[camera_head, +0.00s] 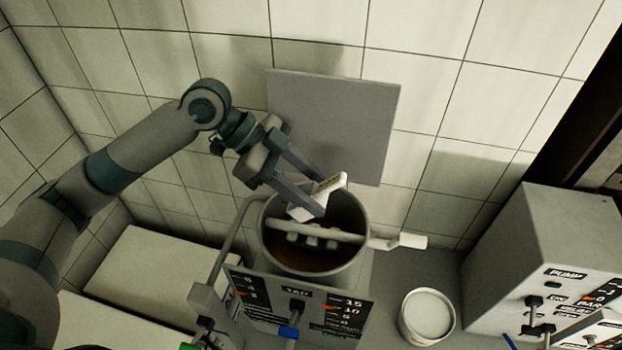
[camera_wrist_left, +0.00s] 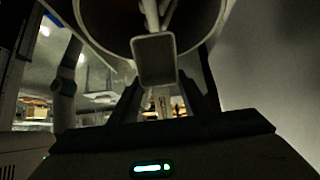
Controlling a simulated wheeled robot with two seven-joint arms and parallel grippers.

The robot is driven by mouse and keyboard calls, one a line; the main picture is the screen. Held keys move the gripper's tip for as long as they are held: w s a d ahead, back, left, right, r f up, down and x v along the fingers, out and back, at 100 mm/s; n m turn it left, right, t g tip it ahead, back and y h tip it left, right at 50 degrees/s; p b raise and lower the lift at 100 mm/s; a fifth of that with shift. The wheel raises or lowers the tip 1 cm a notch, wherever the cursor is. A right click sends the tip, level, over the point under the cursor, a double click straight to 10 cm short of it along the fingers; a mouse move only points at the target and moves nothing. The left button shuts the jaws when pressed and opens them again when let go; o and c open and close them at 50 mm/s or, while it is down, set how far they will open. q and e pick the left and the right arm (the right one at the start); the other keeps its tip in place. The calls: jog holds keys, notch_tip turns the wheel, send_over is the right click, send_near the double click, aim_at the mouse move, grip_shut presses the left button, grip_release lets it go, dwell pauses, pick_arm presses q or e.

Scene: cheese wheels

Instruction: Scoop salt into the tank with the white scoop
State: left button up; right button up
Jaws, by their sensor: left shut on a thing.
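The round metal tank (camera_head: 364,250) stands in the middle of the head view, with dark brown liquid inside and a pale bar with blocks across its mouth. My left gripper (camera_head: 316,190) is over the back of the tank mouth, shut on the white scoop (camera_head: 301,212). The scoop is tilted above the opening; whether it holds any salt I cannot tell. In the left wrist view the scoop (camera_wrist_left: 153,58) shows ahead of the fingers, in front of the tank (camera_wrist_left: 95,20). A round tub of white salt (camera_head: 428,315) stands at the front right. My right gripper is not in view.
A grey panel (camera_head: 340,115) is on the tiled wall behind the tank. A labelled control panel (camera_head: 300,312) is at the tank's front. A white-handled lever (camera_head: 412,241) sticks out right. A grey pump box (camera_head: 535,245) stands at the right. White boxes (camera_head: 150,275) lie left.

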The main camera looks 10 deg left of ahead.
pick_arm(q)
jog(key=shift+d+r+y+p, duration=0.3)
jog(key=shift+y+p, duration=0.4)
jog(key=shift+p, duration=0.65)
jog(key=shift+d+r+y+p, duration=0.1)
jog(key=shift+d+y+p, duration=0.15)
jog(key=shift+y, duration=0.25)
jog(key=shift+d+f+y, duration=0.15)
jog(key=shift+f+y, duration=0.15)
jog(key=shift+y, duration=0.1)
jog(key=shift+d+f+y, duration=0.25)
jog(key=shift+d+y, duration=0.3)
jog(key=shift+y, duration=0.65)
jog(key=shift+d+f+y, duration=0.15)
jog(key=shift+y, duration=0.65)
jog(key=shift+f, duration=0.1)
